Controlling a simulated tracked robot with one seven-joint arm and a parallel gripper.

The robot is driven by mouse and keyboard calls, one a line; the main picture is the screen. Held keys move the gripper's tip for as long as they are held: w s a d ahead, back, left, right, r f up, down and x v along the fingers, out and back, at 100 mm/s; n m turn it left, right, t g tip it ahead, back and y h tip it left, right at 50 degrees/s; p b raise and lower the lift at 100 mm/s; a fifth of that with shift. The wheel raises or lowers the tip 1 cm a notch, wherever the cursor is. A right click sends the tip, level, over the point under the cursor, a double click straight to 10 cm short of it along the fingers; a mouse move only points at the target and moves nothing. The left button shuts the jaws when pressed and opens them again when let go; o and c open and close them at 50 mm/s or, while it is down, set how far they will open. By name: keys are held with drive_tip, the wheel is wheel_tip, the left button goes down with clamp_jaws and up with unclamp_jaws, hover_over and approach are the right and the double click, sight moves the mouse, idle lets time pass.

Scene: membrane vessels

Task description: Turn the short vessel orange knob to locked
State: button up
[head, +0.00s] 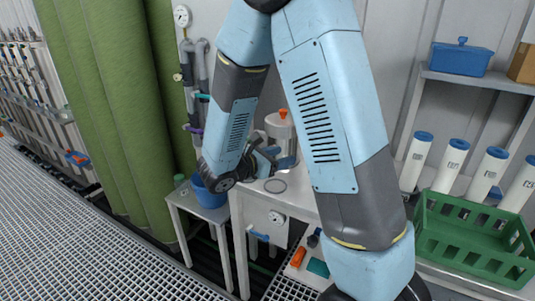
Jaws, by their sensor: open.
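The short vessel (281,134) is a pale, squat cylinder on the white bench, behind my arm. Its orange knob (283,113) stands on top of the lid and is small in the head view. I cannot tell how the knob is turned. My gripper (266,160) is at the left front of the vessel, lower than the knob. It is open, with nothing seen between its fingers. My wrist and forearm hide part of the vessel's left side, and whether the gripper touches the vessel cannot be told.
A blue bowl (208,192) and a small green-capped bottle (180,182) stand on a small side table at left. White blue-capped cylinders (452,165) stand behind a green crate (470,238) at right. Pipes with valves rise behind the bench. Grating floor is open at left.

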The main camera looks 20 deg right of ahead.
drive_tip(key=w+a+f+n+t+y, duration=0.2)
drive_tip(key=w+a+f+n+t, duration=0.4)
drive_tip(key=a+n, duration=0.25)
drive_tip(key=shift+m, duration=0.45)
drive_tip(key=x, duration=0.8)
drive_tip(key=f+x, duration=0.1)
drive_tip(key=x, duration=0.3)
drive_tip(key=shift+w+d, duration=0.1)
drive_tip(key=shift+d, duration=0.35)
